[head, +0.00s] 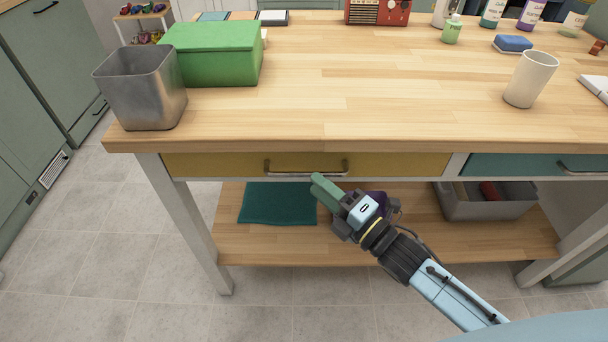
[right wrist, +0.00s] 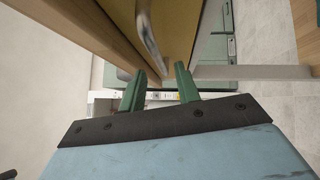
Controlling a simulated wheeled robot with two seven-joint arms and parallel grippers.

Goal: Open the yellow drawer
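The yellow drawer (head: 215,165) is set under the front edge of the wooden table, its front looking flush with the frame, so it appears closed. Its metal bar handle (head: 295,174) runs level across the middle of the front. My right gripper (head: 319,186) has its green fingertips just below and close to the right half of the handle. In the right wrist view the two fingers (right wrist: 158,78) stand apart, with the handle (right wrist: 150,38) lined up with the gap between them. I cannot tell whether they touch it. My left gripper is out of view.
The wooden tabletop (head: 370,100) holds a metal bin (head: 145,95), a green box (head: 215,60) and a white cup (head: 530,80). A teal drawer (head: 520,165) is to the right. The lower shelf (head: 250,243) carries a teal towel (head: 275,205) and a grey crate (head: 485,208).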

